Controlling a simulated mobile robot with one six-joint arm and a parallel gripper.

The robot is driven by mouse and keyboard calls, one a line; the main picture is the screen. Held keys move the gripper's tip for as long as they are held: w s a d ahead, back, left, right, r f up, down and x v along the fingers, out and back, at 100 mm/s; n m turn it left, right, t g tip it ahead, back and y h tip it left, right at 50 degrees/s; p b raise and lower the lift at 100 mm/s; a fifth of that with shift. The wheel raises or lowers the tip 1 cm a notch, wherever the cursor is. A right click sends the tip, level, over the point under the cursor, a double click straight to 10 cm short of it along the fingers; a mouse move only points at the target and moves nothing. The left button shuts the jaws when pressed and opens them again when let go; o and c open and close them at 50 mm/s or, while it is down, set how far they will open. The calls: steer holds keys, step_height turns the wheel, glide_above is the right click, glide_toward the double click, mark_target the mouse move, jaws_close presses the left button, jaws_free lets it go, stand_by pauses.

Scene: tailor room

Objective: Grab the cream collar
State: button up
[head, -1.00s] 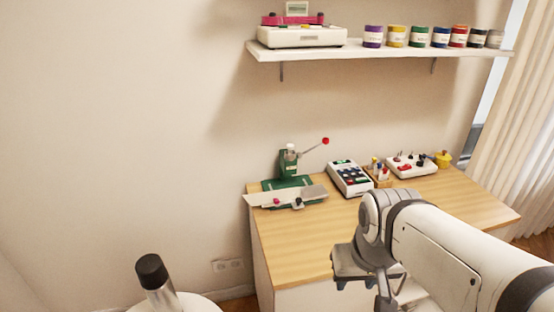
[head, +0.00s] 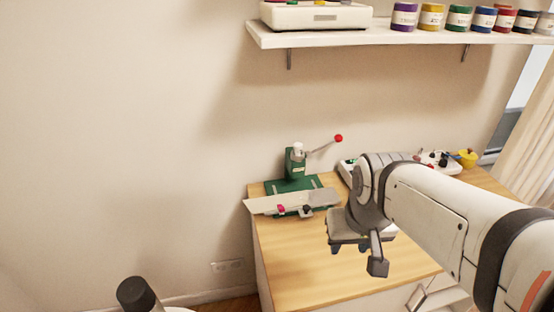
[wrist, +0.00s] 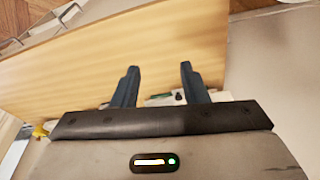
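A pale cream flat piece (head: 268,205) lies at the front left of the green press (head: 291,184), at the back left of the wooden table. I cannot tell for sure that it is the cream collar. My gripper hangs above the table, right of the press and nearer the camera in the head view. In the wrist view my gripper (wrist: 159,67) has its two dark fingers apart, with nothing between them. The press is not clear in the wrist view; the gripper body hides much of the scene there.
The wooden table top (head: 290,252) is clear in front of the press. A red-knobbed lever (head: 338,139) sticks out from the press. A yellow pot (head: 467,158) stands at the back right. A wall shelf (head: 400,37) with paint jars hangs above. A black-capped object (head: 137,294) is at lower left.

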steer(key=w+a+f+n+t+b, duration=0.1)
steer(key=w+a+f+b, duration=0.15)
steer(key=w, duration=0.35)
steer(key=w+a+f+b, duration=0.2)
steer(key=w+b, duration=0.1)
steer(key=w, duration=0.3)
steer(key=n+y+b, duration=0.1)
steer(key=b, duration=0.3)
glide_toward(282, 207)
steer(key=s+f, duration=0.1)
steer(key=f, duration=0.1)
steer(key=shift+t, duration=0.4)
steer(key=x, duration=0.3)
steer(key=w+b+x, duration=0.1)
steer(key=x, duration=0.3)
steer(key=shift+a+r, duration=0.1)
steer(key=shift+r, duration=0.1)
steer(key=shift+s, duration=0.1)
steer(key=shift+c, duration=0.3)
jaws_close()
